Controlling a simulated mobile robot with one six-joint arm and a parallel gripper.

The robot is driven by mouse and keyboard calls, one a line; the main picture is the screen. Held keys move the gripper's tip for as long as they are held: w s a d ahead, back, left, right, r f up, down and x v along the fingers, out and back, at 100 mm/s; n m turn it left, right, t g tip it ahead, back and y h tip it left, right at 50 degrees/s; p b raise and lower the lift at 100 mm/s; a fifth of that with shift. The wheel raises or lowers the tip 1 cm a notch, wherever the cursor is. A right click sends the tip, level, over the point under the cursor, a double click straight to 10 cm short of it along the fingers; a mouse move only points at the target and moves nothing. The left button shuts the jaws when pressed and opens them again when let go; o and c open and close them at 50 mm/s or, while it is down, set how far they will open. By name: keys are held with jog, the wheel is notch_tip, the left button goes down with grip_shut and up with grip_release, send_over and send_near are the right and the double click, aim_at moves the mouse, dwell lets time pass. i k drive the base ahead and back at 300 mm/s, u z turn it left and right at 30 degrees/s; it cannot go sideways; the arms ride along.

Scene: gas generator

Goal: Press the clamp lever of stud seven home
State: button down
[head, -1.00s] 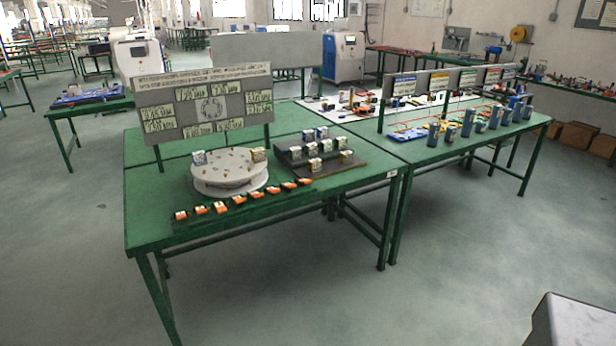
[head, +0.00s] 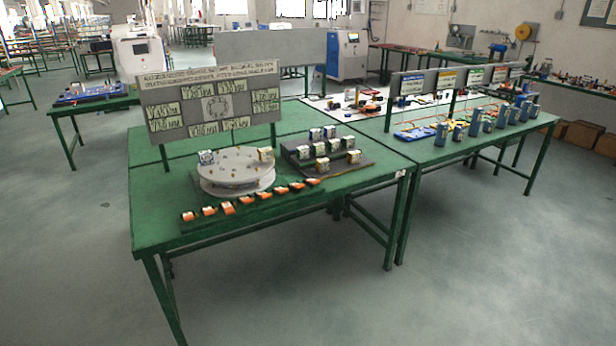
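A round grey disc fixture (head: 236,182) with small studs and two small block-like parts, one at its left (head: 206,157) and one at its right (head: 265,154), stands on the green table (head: 160,240). A row of several orange-and-white pieces (head: 246,200) sits on a dark strip along the table's front. Which stud is seven, and the position of its clamp lever, are too small to tell. A grey board (head: 210,105) with several pale green cards stands behind the disc; its writing is not legible. My gripper is not in view.
A dark stepped rack (head: 335,171) holding several small blocks stands right of the disc. A second green table (head: 450,150) with blue cylinders (head: 473,127) and small signs adjoins on the right. The floor (head: 480,270) in front is clear.

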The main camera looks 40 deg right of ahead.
aim_at(295, 186)
jog(key=u, duration=0.05)
jog(key=i, duration=1)
jog(key=z, duration=0.05)
